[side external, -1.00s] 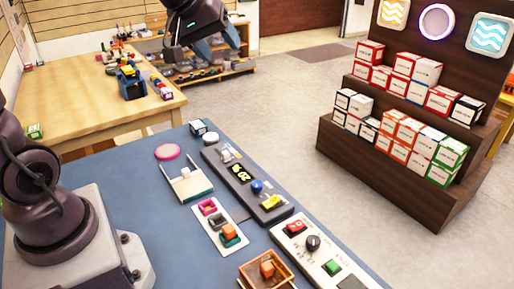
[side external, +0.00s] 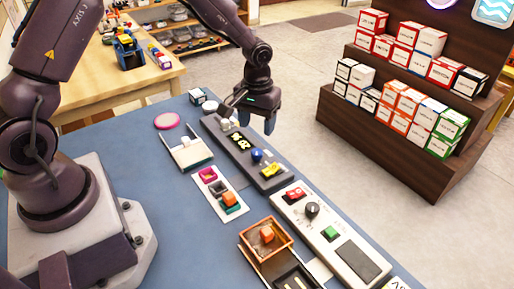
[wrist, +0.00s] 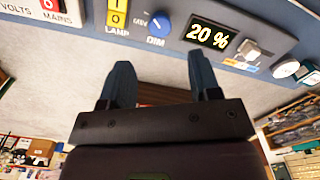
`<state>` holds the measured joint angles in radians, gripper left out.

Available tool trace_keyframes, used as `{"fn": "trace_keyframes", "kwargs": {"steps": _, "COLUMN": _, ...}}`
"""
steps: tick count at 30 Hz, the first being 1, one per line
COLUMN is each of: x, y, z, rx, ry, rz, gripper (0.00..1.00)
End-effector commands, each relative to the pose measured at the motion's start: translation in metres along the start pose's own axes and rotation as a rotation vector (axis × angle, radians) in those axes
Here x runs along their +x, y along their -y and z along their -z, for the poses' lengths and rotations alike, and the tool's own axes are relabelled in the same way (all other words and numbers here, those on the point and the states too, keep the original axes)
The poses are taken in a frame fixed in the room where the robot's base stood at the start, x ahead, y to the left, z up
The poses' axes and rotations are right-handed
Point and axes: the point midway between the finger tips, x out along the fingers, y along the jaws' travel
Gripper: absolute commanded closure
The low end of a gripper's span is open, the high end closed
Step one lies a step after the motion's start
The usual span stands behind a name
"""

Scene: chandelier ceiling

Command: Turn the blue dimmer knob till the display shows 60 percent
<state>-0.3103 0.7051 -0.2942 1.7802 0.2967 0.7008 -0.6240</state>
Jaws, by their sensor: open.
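The blue dimmer knob (side external: 257,155) sits on a dark control panel (side external: 221,133) on the blue table. In the wrist view the blue knob (wrist: 159,25) is labelled DIM, with a MIN mark beside it. The display (wrist: 208,36) next to it reads 20 % in yellow digits; it also shows in the side view (side external: 240,142). My gripper (side external: 256,120) is open and empty, above the panel's far edge, near the display and knob. In the wrist view its two blue fingers (wrist: 162,85) point toward the panel, apart from the knob.
A yellow LAMP switch (wrist: 118,14) sits beside the knob, and a pale button (side external: 225,124) lies past the display. A white panel (side external: 328,237) with a black knob (side external: 312,210) stands nearer. An orange tray (side external: 250,252) is in front.

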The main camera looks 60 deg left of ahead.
Motion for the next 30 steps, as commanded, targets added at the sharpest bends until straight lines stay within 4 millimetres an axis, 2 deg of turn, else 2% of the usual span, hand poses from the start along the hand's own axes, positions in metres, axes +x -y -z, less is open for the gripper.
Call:
{"fn": "trace_keyframes", "kwargs": {"steps": 1, "x": 0.013, "y": 0.0, "z": -0.001, "rx": 0.0, "ry": 0.006, "rz": 0.001, "gripper": 0.43}}
{"fn": "trace_keyframes", "kwargs": {"steps": 6, "x": 0.048, "y": 0.0, "z": -0.001, "rx": -0.001, "ry": 0.004, "rz": 0.001, "gripper": 0.43}}
{"fn": "trace_keyframes", "kwargs": {"steps": 12, "x": 0.074, "y": 0.0, "z": 0.0, "rx": -0.001, "ry": 0.001, "rz": -0.001, "gripper": 0.43}}
{"fn": "trace_keyframes", "kwargs": {"steps": 17, "x": 0.083, "y": 0.0, "z": 0.0, "rx": -0.001, "ry": 0.0, "rz": 0.0, "gripper": 0.43}}
{"fn": "trace_keyframes", "kwargs": {"steps": 25, "x": 0.083, "y": 0.0, "z": 0.0, "rx": -0.001, "ry": -0.001, "rz": -0.001, "gripper": 0.43}}
{"fn": "trace_keyframes", "kwargs": {"steps": 30, "x": 0.083, "y": 0.0, "z": 0.0, "rx": -0.001, "ry": -0.001, "rz": -0.001, "gripper": 0.82}}
